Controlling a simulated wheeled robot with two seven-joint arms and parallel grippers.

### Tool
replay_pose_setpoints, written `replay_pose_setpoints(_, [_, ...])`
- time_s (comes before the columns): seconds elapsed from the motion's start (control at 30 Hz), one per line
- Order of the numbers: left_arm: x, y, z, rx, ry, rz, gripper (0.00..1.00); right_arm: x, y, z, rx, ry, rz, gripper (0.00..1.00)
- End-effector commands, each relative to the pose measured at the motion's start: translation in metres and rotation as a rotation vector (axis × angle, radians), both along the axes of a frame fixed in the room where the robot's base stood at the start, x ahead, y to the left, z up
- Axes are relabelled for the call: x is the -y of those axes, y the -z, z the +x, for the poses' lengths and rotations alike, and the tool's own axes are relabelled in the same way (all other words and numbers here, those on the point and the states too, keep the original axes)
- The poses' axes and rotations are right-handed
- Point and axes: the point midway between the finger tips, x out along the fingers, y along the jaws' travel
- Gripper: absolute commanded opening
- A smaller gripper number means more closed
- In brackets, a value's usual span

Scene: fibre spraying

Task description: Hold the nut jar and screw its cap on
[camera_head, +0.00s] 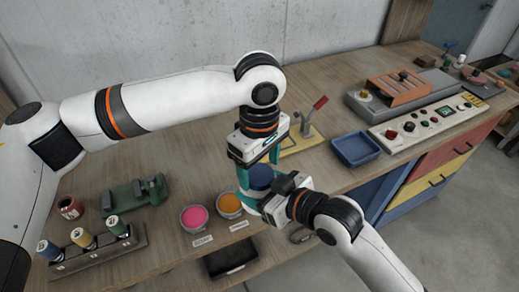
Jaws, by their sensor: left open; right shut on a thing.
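A round dark-blue top (261,177), which looks like the nut jar's cap, shows above the wooden bench near the middle of the view. The jar's body below it is mostly hidden by my grippers, so I cannot tell how the cap sits on it. My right gripper (262,200) comes in from the lower right and is shut on the jar from the side. My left gripper (258,172) points down from above, open, with its teal fingers around or just beside the blue top. I cannot tell whether they touch it.
A pink-filled pot (194,217) and an orange-filled pot (229,205) stand close left of the grippers. A blue tray (356,149) and a red-handled toggle clamp (308,122) are to the right. A green device (136,192) and a spool rack (100,252) stand at left.

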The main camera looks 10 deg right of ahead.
Motion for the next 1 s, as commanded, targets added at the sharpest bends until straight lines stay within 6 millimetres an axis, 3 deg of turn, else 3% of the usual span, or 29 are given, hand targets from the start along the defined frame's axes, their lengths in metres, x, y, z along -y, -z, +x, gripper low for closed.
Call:
replay_pose_setpoints(0.17, [-0.0002,0.0107,-0.0001,0.000,0.000,0.000,0.71,-0.0001,-0.0010,0.0001,0.002,0.000,0.002,0.06])
replay_pose_setpoints(0.43, [-0.0001,0.0116,-0.0001,0.001,0.000,-0.001,0.71,-0.0001,-0.0010,0.0002,0.002,0.000,0.002,0.06])
replay_pose_setpoints(0.7, [0.0000,0.0114,0.0000,0.001,0.000,-0.001,0.29,-0.0001,-0.0009,0.0001,0.002,0.000,0.002,0.06])
replay_pose_setpoints(0.87, [0.0001,0.0113,0.0000,0.000,0.012,-0.001,0.26,-0.0003,-0.0009,0.0000,0.002,0.000,0.001,0.06])
replay_pose_setpoints(1.0, [0.0005,0.0116,-0.0003,-0.001,0.168,-0.004,0.26,-0.0003,-0.0008,-0.0001,0.001,-0.001,0.002,0.06])
